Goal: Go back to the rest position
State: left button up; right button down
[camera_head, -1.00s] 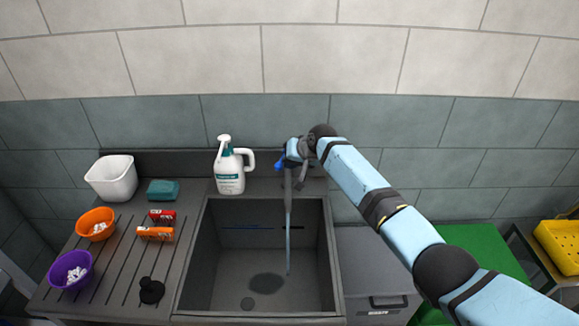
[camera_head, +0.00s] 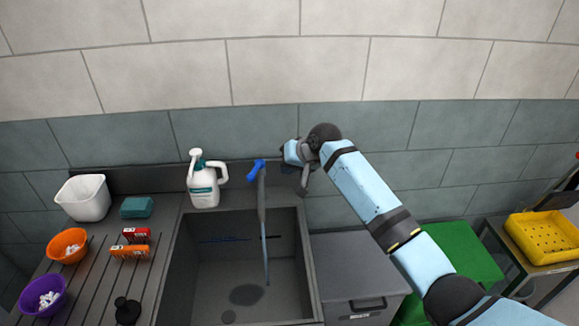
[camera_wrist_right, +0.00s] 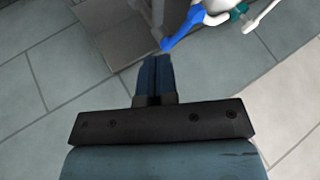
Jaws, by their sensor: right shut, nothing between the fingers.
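My right gripper (camera_head: 303,178) is at the back right of the sink, to the right of the tap and apart from it. In the right wrist view its two fingers (camera_wrist_right: 154,62) are together with nothing between them. The tap has a blue lever (camera_head: 256,169), and a thin stream of water (camera_head: 265,250) runs down from it into the sink (camera_head: 308,262). The blue lever also shows in the right wrist view (camera_wrist_right: 182,28), just beyond the fingertips. My left gripper is in neither view.
A white pump jug (camera_head: 203,188) stands behind the sink. A white tub (camera_head: 84,198), teal sponge (camera_head: 137,207), orange bowl (camera_head: 67,246), purple bowl (camera_head: 43,295) and small boxes (camera_head: 131,252) are on the left drainer. A yellow basket (camera_head: 545,238) is at right.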

jog(key=s+d+f+h, duration=0.1)
jog(key=s+d+f, duration=0.35)
jog(key=s, duration=0.35)
jog(key=s+d+f, duration=0.4)
jog(key=s+f, duration=0.1)
jog(key=s, duration=0.4)
jog(key=s+d+f+h, duration=0.1)
jog(key=s+d+f, duration=0.3)
jog(key=s, duration=0.4)
jog(key=s+d+r+h, duration=0.1)
jog(key=s+d, duration=0.4)
jog(key=s, duration=0.3)
jog(key=s+d+g+h, duration=0.15)
jog(key=s+d, duration=0.25)
jog(key=s, duration=0.4)
jog(key=s+d+r+h, duration=0.1)
jog(key=s+d+h, duration=0.1)
jog(key=s+d, duration=0.45)
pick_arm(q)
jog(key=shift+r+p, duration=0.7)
pick_arm(e)
jog(key=w+a+f+n+t+y, duration=0.1)
jog(key=w+a+f+t+y, duration=0.2)
jog(key=a+f+t, duration=0.4)
notch_tip(320, 180, down, 5)
jog(key=shift+w+a+r+t, duration=0.1)
jog(key=shift+w+a+t, duration=0.25)
jog(key=shift+w+a, duration=0.35)
jog(key=shift+w+y, duration=0.2)
jog(key=shift+y, duration=0.05)
